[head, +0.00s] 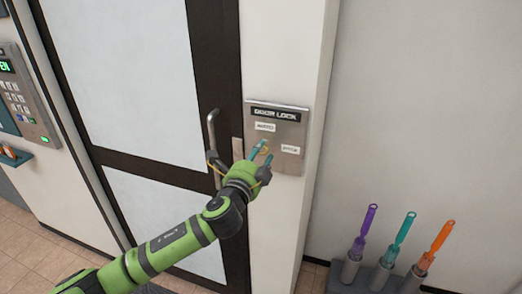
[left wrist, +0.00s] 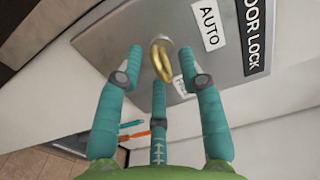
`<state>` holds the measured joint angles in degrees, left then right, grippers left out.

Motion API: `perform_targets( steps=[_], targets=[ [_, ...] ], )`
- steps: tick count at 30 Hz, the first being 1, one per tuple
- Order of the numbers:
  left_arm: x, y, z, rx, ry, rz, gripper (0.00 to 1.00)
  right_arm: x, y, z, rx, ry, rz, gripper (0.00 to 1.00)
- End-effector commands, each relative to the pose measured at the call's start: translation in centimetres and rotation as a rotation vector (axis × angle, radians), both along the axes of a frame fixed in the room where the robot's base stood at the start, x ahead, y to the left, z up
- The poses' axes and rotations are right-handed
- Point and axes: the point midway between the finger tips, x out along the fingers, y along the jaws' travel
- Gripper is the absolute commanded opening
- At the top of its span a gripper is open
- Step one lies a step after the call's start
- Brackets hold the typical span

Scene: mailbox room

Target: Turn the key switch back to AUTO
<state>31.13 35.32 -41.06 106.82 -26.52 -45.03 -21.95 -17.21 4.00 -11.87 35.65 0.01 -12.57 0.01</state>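A metal lock plate (head: 288,165) marked DOOR LOCK is on the white wall right of the door. It has an upper label and a lower right label. In the left wrist view one label (left wrist: 209,26) reads AUTO; the other is mostly hidden behind a finger. A gold key (left wrist: 160,62) stands in the plate's silver lock. My left gripper (head: 262,153) is in front of the plate. Its teal fingers (left wrist: 163,68) are spread around the key, with visible gaps to either side. The key's exact pointing is hard to tell. My right gripper is not in view.
A door with a dark frame and a metal handle (head: 212,135) is just left of the plate. A keypad panel (head: 22,95) is at the far left. Purple, teal and orange brushes (head: 437,240) stand in holders at lower right.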

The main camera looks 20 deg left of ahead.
Motion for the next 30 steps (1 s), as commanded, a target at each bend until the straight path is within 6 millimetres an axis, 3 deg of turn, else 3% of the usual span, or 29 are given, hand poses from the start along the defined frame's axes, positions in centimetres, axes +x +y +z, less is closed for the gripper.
perform_targets(
  steps=[11,12,15,30],
  targets=[
    [0.8,0.0,-0.1,-0.001,0.001,0.0,0.39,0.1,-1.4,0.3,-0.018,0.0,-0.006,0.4],
    [0.8,0.0,-0.1,-0.001,0.001,0.0,0.35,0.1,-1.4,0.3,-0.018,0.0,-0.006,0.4],
    [0.8,0.0,-0.1,-0.001,0.001,0.0,0.0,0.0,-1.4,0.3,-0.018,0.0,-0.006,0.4],
    [0.8,-0.1,-0.2,-0.063,0.003,-0.001,0.0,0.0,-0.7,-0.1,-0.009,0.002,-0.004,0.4]
  ],
)
